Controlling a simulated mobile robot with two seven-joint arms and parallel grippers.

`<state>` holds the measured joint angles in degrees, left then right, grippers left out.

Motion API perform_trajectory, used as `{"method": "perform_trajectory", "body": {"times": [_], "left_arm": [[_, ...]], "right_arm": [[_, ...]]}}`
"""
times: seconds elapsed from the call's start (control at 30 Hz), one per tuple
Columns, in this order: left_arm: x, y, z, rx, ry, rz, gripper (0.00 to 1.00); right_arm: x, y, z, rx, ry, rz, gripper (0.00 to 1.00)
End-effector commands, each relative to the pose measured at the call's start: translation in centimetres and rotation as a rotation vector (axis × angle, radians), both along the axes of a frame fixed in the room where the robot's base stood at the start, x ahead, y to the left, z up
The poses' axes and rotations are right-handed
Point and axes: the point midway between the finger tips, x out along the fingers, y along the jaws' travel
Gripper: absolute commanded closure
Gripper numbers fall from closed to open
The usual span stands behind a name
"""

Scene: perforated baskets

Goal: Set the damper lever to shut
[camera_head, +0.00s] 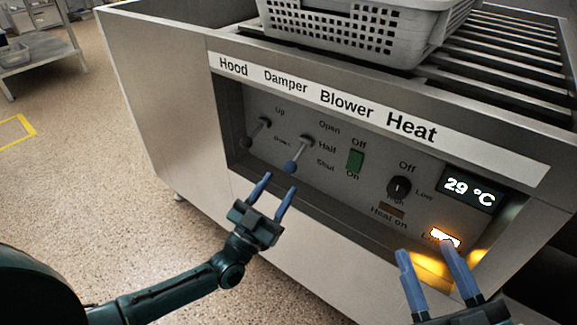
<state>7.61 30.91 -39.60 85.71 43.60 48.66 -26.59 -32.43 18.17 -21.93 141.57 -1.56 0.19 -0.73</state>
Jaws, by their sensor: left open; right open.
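The damper lever (300,154) sticks out of the control panel under the "Damper" label, with a bluish knob at its end. The knob hangs down and to the left of its pivot. The marks Open, Half and Shut stand to its right; I cannot tell for sure which one it is set at. My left gripper (280,183) is open and empty, its blue fingertips just below the knob and apparently apart from it. My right gripper (425,248) is open and empty at the lower right, in front of the lit lamp.
The hood lever (256,132) is close on the left of the damper lever. A green blower switch (356,160), heat knob (399,188) and 29 °C display (470,190) are to the right. A perforated basket (355,30) sits on top beside rollers (500,45). The panel is recessed.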

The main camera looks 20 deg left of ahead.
Motion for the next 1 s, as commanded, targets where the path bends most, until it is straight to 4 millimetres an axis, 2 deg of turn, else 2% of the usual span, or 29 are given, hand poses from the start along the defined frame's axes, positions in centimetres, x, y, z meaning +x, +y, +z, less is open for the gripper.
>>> {"method": "perform_trajectory", "body": {"times": [0.1, 0.33, 0.87, 1.0], "left_arm": [[-2.2, 0.8, -1.4, 0.003, 0.004, 0.001, 0.53], [-4.6, 1.7, -2.9, 0.0, 0.002, 0.0, 0.53], [-5.1, 1.8, -3.3, 0.001, 0.0, -0.001, 0.53], [-5.1, 1.8, -2.8, 0.001, 0.0, -0.001, 0.53]], "right_arm": [[-0.4, 0.1, -0.8, 0.003, 0.058, -0.002, 0.53], [-0.4, 0.1, -1.2, -0.006, 0.064, -0.014, 0.53], [-0.2, -0.1, -0.8, -0.009, 0.044, -0.018, 0.53], [-0.2, -0.1, -0.5, -0.021, 0.047, -0.015, 0.53]]}}
